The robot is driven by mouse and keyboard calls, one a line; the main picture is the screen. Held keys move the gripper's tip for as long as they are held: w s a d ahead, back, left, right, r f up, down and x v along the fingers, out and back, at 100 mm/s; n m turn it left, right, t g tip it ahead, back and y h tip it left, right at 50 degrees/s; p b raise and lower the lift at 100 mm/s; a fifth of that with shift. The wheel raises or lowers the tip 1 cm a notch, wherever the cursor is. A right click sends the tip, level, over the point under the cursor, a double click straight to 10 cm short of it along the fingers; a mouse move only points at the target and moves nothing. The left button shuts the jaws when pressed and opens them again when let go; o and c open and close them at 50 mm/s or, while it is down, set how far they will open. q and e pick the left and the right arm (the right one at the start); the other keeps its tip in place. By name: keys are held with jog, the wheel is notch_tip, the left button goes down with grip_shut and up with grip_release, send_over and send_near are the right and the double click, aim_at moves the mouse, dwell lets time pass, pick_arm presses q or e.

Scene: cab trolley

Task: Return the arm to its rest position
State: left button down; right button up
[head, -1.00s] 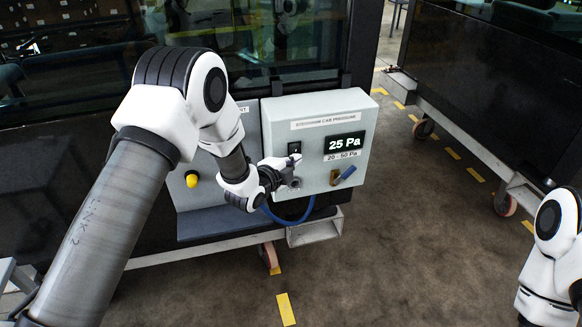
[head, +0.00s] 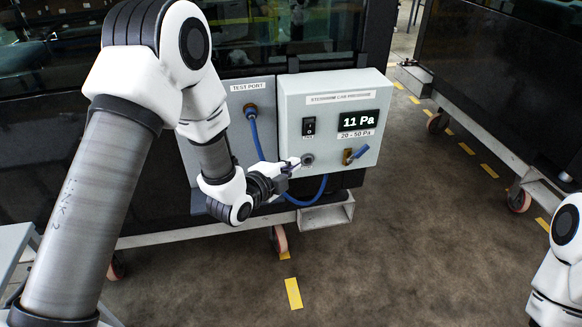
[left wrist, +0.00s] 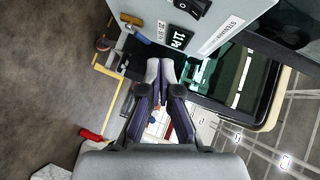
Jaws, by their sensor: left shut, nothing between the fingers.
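My left arm reaches in from the left and hides part of the test port panel (head: 236,97). My right arm shows only in part at the right edge, and its gripper is out of view.
The box display (head: 358,122) reads 11 Pa, above a 20 - 50 Pa label. A black switch (head: 309,126) and a blue-handled valve (head: 356,155) are on the box. A blue hose (head: 256,135) runs from the test port. Open floor (head: 400,240) lies right of the trolley.

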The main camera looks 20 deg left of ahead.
pick_arm(q)
jog(key=s+f+n+g+y, duration=0.15)
jog(key=s+f+g, duration=0.25)
jog(key=s+f, duration=0.6)
jog(key=s+f+n+g, duration=0.25)
jog(key=s+f, duration=0.35)
jog(key=f, duration=0.7)
jog(key=s+a+f+n+g+y, duration=0.1)
jog(key=s+f+n+g, duration=0.1)
jog(key=s+n+g, duration=0.2)
jog(key=s+a+f+n+g+y, duration=0.1)
jog(key=s+f+n+g, duration=0.2)
jog(key=s+n, duration=0.7)
jog(key=s+g, duration=0.1)
jog(key=s, duration=0.4)
jog(key=shift+s+a+f, duration=0.2)
jog(key=shift+s+a, duration=0.15)
jog(key=shift+a, duration=0.05)
